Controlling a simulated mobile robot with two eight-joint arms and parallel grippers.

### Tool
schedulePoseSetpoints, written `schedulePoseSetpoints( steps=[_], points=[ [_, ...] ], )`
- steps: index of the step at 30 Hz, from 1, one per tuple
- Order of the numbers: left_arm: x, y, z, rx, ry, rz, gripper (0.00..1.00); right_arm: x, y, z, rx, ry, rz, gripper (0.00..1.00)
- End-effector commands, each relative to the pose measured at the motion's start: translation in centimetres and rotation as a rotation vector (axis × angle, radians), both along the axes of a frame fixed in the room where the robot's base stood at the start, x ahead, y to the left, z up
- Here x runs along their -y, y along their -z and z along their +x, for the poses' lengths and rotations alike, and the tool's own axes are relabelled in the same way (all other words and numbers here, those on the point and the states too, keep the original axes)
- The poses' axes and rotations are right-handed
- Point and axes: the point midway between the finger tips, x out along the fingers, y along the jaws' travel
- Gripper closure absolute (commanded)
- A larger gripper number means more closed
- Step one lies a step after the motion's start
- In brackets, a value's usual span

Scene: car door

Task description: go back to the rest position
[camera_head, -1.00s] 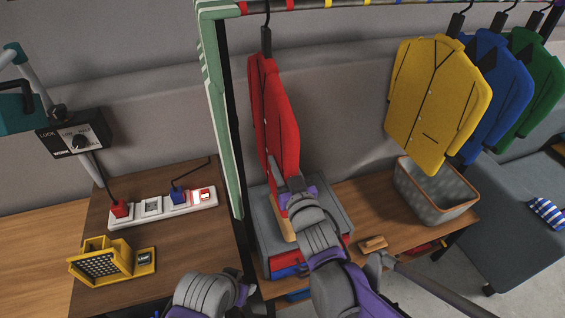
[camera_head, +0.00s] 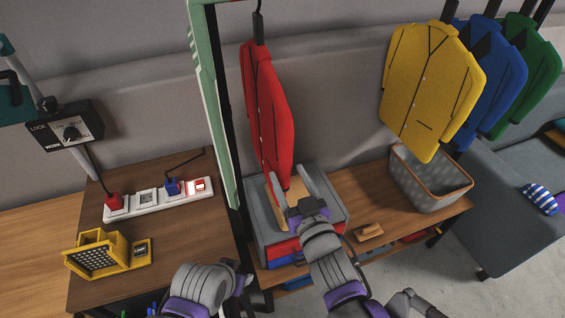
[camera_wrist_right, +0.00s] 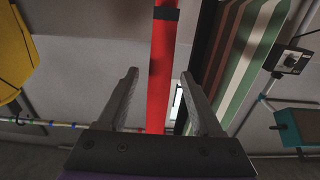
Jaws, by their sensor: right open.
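My right gripper (camera_head: 289,190) is open just below the hanging red jacket (camera_head: 267,120). Its fingers are close to the jacket's lower edge in the head view; I cannot tell whether they touch it. In the right wrist view the two fingers (camera_wrist_right: 161,105) stand apart, with the red jacket (camera_wrist_right: 161,60) showing as a narrow strip between and beyond them. My left arm shows at the bottom of the head view (camera_head: 205,288), but its fingertips are not visible.
A power strip (camera_head: 160,207) and yellow holder (camera_head: 100,255) sit at left.

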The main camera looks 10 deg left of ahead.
Motion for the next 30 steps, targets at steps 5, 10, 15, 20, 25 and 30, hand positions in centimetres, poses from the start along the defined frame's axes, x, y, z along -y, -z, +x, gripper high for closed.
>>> schedulePoseSetpoints(
  steps=[5, 10, 15, 20, 25, 30],
  points=[
    [0.0, 0.0, 0.0, 0.000, 0.000, 0.000, 0.50, 1.0, 0.0, -1.4, 0.000, 0.000, 0.000, 0.33],
    [0.0, 0.0, 0.0, 0.000, 0.000, 0.000, 0.50, 1.2, 0.0, -1.7, 0.001, 0.000, 0.001, 0.33],
    [0.0, -0.2, 0.0, 0.001, 0.000, 0.000, 0.50, 2.0, 0.1, -1.4, -0.016, 0.023, -0.010, 0.33],
    [0.0, -1.3, 0.2, 0.005, 0.000, 0.000, 0.50, 8.0, 1.7, -0.5, -0.153, 0.176, -0.093, 0.33],
    [0.0, -3.6, 0.7, 0.014, 0.000, 0.000, 0.50, 18.9, 5.6, -3.2, -0.484, 0.415, -0.229, 0.33],
    [0.0, -5.6, 1.2, 0.024, 0.000, 0.000, 0.50, 25.6, 9.0, -10.1, -0.835, 0.528, -0.304, 0.33]
  ],
)
